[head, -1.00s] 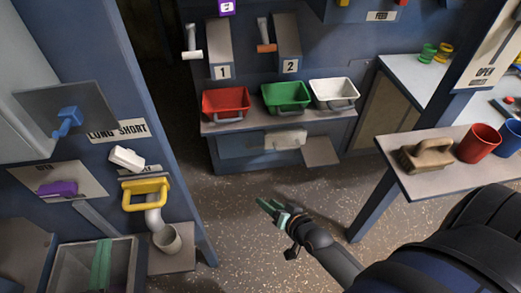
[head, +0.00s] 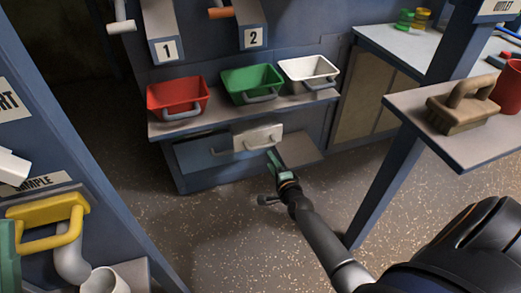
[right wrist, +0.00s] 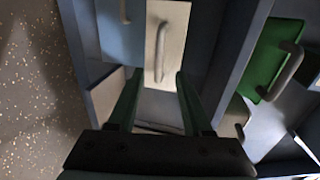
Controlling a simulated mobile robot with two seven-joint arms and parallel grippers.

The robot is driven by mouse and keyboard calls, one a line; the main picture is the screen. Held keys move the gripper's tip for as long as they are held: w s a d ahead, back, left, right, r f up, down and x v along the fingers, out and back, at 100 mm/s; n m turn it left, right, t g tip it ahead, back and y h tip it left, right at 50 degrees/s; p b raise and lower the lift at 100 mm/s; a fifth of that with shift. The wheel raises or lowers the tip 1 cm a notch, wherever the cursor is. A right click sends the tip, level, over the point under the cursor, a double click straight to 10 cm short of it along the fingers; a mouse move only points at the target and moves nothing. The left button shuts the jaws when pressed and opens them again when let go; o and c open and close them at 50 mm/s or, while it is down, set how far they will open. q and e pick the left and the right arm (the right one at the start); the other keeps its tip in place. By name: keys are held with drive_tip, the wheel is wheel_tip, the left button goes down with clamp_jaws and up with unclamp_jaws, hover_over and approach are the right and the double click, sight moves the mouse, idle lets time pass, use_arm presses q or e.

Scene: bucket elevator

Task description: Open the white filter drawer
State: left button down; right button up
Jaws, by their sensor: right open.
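The white filter drawer (head: 270,133) has a white front with a grey bar handle, low under the bucket shelf. It looks shut or nearly so; I cannot tell exactly. In the right wrist view its pale front (right wrist: 178,35) and handle (right wrist: 160,50) lie just beyond the fingertips. My right gripper (head: 274,160) is open and empty, just in front of and below the drawer. In the right wrist view its two green fingers (right wrist: 153,80) point at the drawer and stand apart, with the handle ahead of the gap. My left gripper is not in view.
Red (head: 178,95), green (head: 252,82) and white (head: 308,72) buckets stand on the shelf (head: 215,117) above the drawer. A grey plate (head: 298,156) lies right of it. A blue post (head: 385,190) and a shelf with a brush (head: 465,105) stand right. Floor in front is clear.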

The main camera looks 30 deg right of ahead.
sight(261, 147)
drive_tip(key=shift+b+x, duration=2.6)
drive_tip(key=shift+x, duration=2.6)
clamp_jaws()
